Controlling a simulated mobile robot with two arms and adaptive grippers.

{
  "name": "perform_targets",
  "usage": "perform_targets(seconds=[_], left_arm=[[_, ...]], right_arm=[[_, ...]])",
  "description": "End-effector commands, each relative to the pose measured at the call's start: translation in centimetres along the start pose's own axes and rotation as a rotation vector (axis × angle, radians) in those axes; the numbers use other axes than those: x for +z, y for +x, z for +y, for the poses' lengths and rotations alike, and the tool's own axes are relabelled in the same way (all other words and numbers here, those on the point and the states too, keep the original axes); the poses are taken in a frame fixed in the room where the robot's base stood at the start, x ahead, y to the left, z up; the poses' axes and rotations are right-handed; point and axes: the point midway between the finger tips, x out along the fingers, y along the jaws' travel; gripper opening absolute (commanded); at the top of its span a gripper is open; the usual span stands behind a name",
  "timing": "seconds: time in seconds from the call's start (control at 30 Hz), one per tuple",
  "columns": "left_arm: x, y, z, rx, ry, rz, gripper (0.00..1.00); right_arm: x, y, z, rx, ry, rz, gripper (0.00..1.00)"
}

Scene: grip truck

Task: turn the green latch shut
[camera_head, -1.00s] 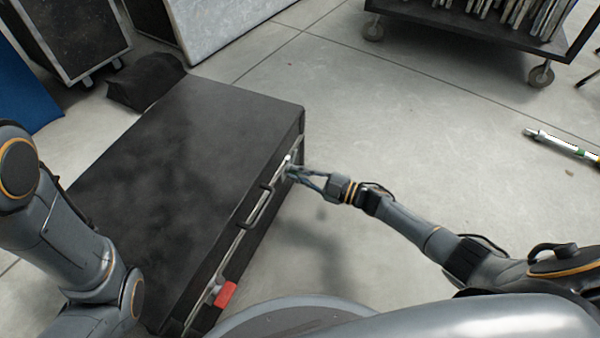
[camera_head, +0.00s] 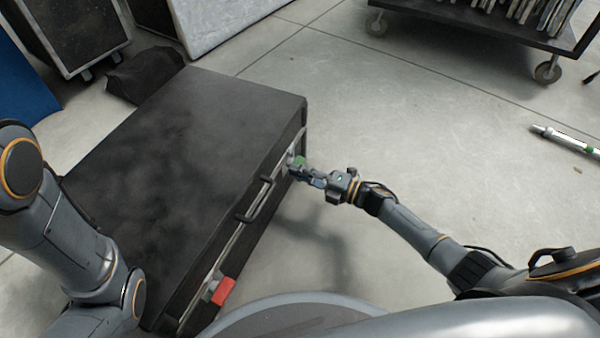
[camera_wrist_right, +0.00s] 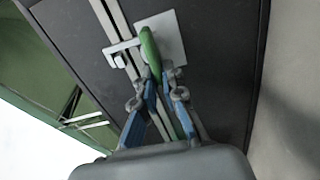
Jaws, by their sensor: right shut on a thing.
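A black case (camera_head: 190,150) lies flat on the floor, with a handle (camera_head: 254,205) on its long front side. The green latch (camera_head: 299,160) sits near the far right end of that side. In the right wrist view the green latch (camera_wrist_right: 150,50) stands on a pale metal plate (camera_wrist_right: 172,38), and its lower part passes between my fingers. My right gripper (camera_head: 301,171) is shut on the latch; its fingers also show in the wrist view (camera_wrist_right: 165,80). My left arm (camera_head: 70,245) shows at the left, but its gripper is out of view.
A red latch (camera_head: 223,291) sits near the front end of the same side. A wheeled cart (camera_head: 480,30) stands at the back right. A pole (camera_head: 565,139) lies on the floor at right. A black bag (camera_head: 145,75) lies behind the case. The floor between is clear.

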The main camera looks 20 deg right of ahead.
Motion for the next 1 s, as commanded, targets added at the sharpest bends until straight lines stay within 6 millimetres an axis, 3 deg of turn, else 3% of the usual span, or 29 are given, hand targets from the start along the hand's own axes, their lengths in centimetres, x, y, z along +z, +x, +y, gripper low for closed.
perform_targets(seconds=[0.6,0.63,0.73,1.0], left_arm=[[-0.05,-0.21,0.05,0.0,0.0,0.0,0.32],[-0.05,-0.21,0.05,0.0,0.0,0.0,0.32],[-0.05,-0.21,0.05,0.0,0.0,0.0,0.32],[0.02,-0.22,0.01,-0.001,0.0,-0.002,0.32]], right_arm=[[0.07,-0.15,-0.3,-0.005,-0.041,-0.003,0.0],[0.07,-0.15,-0.3,-0.005,-0.041,-0.003,0.13],[0.06,-0.14,-0.28,-0.005,-0.04,-0.002,0.32],[0.03,-0.07,-0.16,-0.002,-0.039,-0.001,0.32]])
